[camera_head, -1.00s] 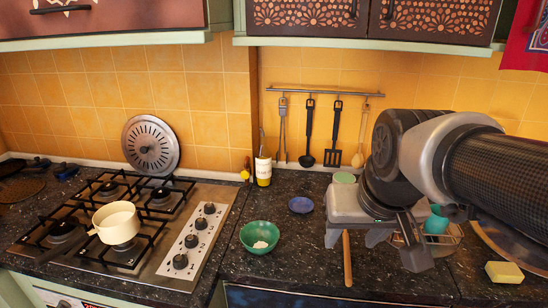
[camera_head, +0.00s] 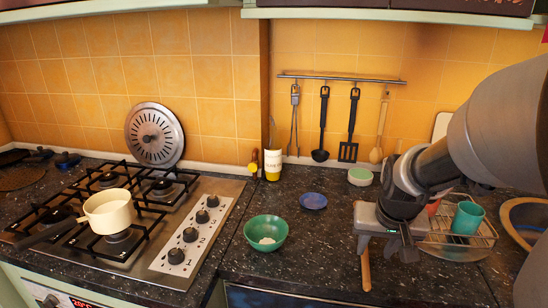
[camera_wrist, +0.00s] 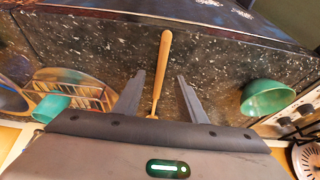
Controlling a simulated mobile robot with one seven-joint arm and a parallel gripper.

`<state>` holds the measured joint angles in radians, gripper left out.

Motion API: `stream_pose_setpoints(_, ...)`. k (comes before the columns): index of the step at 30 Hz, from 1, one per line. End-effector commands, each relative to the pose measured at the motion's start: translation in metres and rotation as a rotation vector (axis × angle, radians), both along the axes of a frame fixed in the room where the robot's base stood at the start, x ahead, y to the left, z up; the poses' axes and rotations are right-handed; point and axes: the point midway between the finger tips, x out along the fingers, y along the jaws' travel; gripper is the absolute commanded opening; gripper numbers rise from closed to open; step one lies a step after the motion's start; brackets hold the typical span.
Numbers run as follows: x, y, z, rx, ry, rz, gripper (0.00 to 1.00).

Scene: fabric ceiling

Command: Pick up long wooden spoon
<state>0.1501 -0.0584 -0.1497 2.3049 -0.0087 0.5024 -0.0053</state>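A long wooden utensil (camera_head: 366,270) lies on the dark counter, its light brown handle pointing at the front edge. In the wrist view the handle (camera_wrist: 163,65) runs from near the counter edge back between my fingers; its far end is hidden by my gripper, so I cannot tell its shape. My gripper (camera_wrist: 160,76) is open and empty, one finger on each side of the handle. It also shows in the head view (camera_head: 386,248), above the counter and hiding part of the utensil. Another wooden spoon (camera_head: 380,135) hangs on the wall rail.
A wire dish rack (camera_head: 480,240) with a teal cup (camera_head: 467,218) stands right of my gripper. A green bowl (camera_head: 265,232) and a small blue dish (camera_head: 313,201) are to the left, near the gas stove (camera_head: 180,240). Some counter around the handle is clear.

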Motion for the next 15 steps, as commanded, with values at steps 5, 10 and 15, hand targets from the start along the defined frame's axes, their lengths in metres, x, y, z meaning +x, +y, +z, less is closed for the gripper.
stream_pose_setpoints(5, 0.008, -0.002, -0.022, 0.001, 0.001, -0.001, 0.38)
stream_pose_setpoints(10, 0.013, -0.003, -0.031, 0.0, 0.0, -0.001, 0.38)
stream_pose_setpoints(15, 0.025, -0.004, -0.056, 0.0, 0.003, 0.001, 0.38)
